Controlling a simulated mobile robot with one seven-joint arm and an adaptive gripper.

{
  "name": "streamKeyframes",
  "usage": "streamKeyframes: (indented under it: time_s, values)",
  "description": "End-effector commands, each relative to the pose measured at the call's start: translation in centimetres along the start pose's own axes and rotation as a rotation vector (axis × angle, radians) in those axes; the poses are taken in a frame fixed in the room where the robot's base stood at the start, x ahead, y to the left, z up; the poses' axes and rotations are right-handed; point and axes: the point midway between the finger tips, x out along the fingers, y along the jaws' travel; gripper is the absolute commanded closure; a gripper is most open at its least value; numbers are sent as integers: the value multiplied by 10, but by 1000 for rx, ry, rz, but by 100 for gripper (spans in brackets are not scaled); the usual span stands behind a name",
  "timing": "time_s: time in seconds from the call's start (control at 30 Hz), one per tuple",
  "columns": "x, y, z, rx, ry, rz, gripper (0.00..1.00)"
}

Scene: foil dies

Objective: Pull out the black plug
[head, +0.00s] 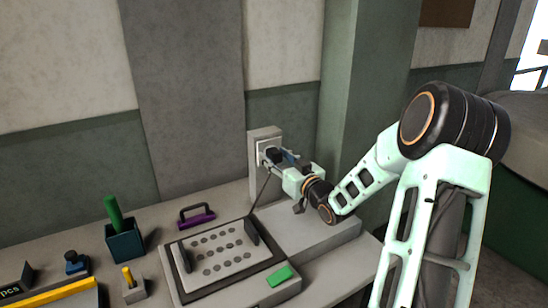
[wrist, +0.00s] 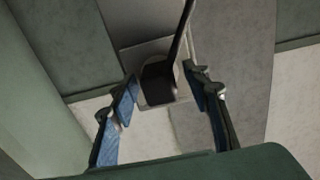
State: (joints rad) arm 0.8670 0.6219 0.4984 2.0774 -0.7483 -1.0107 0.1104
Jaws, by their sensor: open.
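The black plug (wrist: 159,84) sits in the wall socket (wrist: 140,54), with its dark cord (wrist: 183,30) running toward the top of the wrist view. My gripper (wrist: 158,82) is open, with one blue-padded finger on each side of the plug and visible gaps between pads and plug. In the head view my gripper (head: 276,160) is at the pale socket box (head: 254,134) on the wall and hides most of the plug. The cord (head: 264,190) hangs down from there toward the bench.
Below stands a raised grey block (head: 310,232) on the bench. A green pillar (head: 352,90) stands close on the right.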

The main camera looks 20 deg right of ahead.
Motion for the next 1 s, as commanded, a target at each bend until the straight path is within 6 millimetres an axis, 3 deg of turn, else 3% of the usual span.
streamKeyframes:
  time_s: [0.2,0.6,1.0]
  values:
    - [0,0,0,0,0,0,58]
    - [0,0,0,0,0,0,100]
    - [-8,1,0,0,-1,1,100]
